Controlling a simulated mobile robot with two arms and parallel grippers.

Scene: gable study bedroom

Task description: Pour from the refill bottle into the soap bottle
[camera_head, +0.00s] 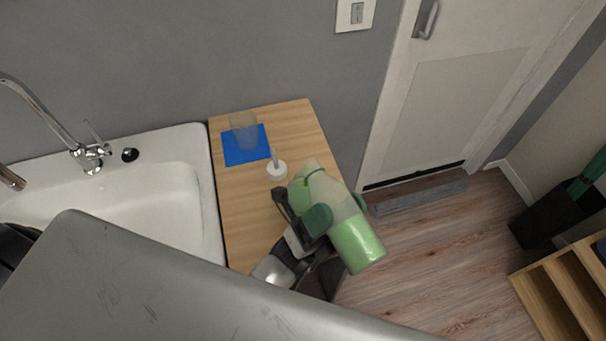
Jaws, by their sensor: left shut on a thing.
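The refill bottle (358,243) is large and clear, with pale green liquid gathered at its base end. My left gripper (304,220) is shut on its side and holds it over the right edge of the wooden counter. The bottle leans in the picture, neck end to the upper left, base to the lower right. The soap bottle (243,130), small, translucent and seemingly empty, stands upright on a blue mat (233,155) at the back of the counter. A white pump top (277,170) rests on the counter between the two bottles. My right gripper is not in view.
The wooden counter (240,215) is mostly bare. A white sink (155,190) with a chrome tap (88,153) adjoins it on the left. A grey wall is behind. A door (450,105), a dark bin (545,220) and a wooden shelf (545,290) are to the right.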

